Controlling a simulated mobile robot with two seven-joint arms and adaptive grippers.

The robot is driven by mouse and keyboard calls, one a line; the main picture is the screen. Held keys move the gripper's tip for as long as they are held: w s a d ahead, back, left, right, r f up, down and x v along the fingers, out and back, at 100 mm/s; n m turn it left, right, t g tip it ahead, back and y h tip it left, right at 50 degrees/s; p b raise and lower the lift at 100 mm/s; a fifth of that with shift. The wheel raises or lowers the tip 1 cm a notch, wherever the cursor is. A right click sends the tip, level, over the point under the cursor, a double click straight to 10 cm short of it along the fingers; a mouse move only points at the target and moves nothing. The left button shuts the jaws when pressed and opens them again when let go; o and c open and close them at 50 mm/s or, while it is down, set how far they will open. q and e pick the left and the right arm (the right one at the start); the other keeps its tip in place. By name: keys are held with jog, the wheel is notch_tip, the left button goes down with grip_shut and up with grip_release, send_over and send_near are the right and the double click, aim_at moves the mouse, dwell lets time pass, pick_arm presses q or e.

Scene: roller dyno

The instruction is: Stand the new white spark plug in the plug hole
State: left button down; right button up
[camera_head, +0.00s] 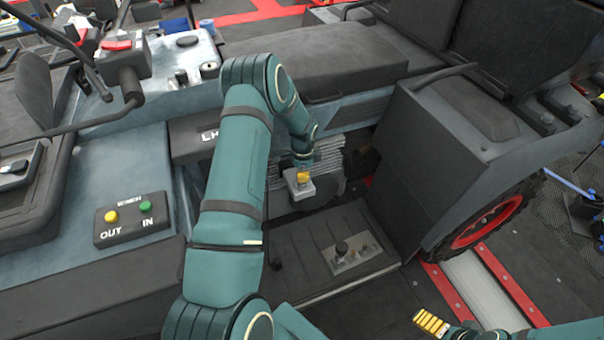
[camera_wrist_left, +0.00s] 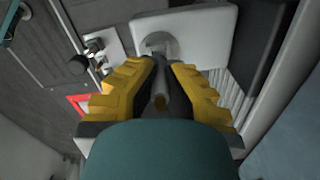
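My left gripper (camera_head: 303,177) reaches down to the engine in the head view. In the left wrist view its yellow fingers (camera_wrist_left: 160,72) converge on a slim greyish rod with a brownish end (camera_wrist_left: 159,101), apparently the spark plug; its white colour does not show in the shade. A pale block (camera_wrist_left: 210,32) with a round grey recess (camera_wrist_left: 158,42), apparently the plug hole, lies just beyond the fingertips. The block shows small in the head view (camera_head: 297,188). The plug's lower end is hidden, so I cannot tell whether it is in the hole. My right gripper (camera_head: 431,322) is at the bottom right, seen side-on.
A metal plate with a black knob (camera_head: 352,254) lies on the dark floor panel. The seat (camera_head: 325,62) overhangs behind, and a dark box-like fender (camera_head: 445,130) stands to the right. A winch button panel (camera_head: 130,220) is at left.

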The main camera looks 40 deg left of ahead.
pick_arm(q)
jog(key=shift+f, duration=0.85)
dwell(0.7)
dwell(0.5)
jog(key=c, duration=1.1)
grip_release()
jog(key=shift+o, duration=0.2)
notch_tip(320, 180, up, 12)
jog(key=shift+d+r, duration=0.1)
